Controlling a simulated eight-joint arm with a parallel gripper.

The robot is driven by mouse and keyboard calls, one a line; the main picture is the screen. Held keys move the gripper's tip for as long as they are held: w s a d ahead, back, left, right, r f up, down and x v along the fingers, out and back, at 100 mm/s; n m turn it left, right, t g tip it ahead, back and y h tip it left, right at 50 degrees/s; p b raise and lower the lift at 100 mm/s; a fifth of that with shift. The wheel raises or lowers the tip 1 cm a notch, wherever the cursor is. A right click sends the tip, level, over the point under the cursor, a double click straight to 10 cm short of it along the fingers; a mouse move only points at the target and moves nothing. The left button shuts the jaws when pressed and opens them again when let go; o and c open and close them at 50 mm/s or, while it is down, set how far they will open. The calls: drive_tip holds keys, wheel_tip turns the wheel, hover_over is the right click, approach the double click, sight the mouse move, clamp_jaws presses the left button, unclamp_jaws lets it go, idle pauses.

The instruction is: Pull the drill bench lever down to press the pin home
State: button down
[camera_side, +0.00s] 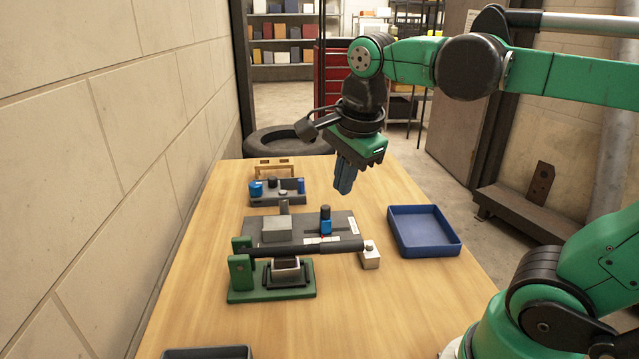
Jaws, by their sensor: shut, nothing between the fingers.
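The drill bench is a green base (245,296) with a green upright at its left end, near the front of the wooden table. Its dark lever (310,248) runs from the upright to the right, roughly level, and ends in a thicker black grip. I cannot make out the pin. My gripper (344,192) points down with its blue fingers shut and empty. It hangs above the table, farther back than the lever and apart from it.
A small pale block (370,258) stands by the lever's free end. A grey plate (340,222) with a grey block and a blue-black part lies behind. A blue tray (450,250) is at the right. A blue-parts holder (277,196) and wooden rack (274,168) stand farther back.

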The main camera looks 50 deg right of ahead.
sight(343, 243)
drive_tip(key=d+f+m, duration=0.1)
drive_tip(key=f+m, duration=0.1)
drive_tip(key=f, duration=0.2)
drive_tip(key=w+d+f+m+g, duration=0.1)
drive_tip(key=f+m, duration=0.1)
drive_tip(key=f, duration=0.2)
drive_tip(key=d+f+m, duration=0.1)
drive_tip(key=f+m, duration=0.1)
drive_tip(key=f, duration=0.1)
drive_tip(key=shift+w+f, duration=0.25)
drive_tip(key=shift+f, duration=0.15)
idle(0.3)
drive_tip(key=shift+x, duration=0.75)
drive_tip(key=shift+m, duration=0.3)
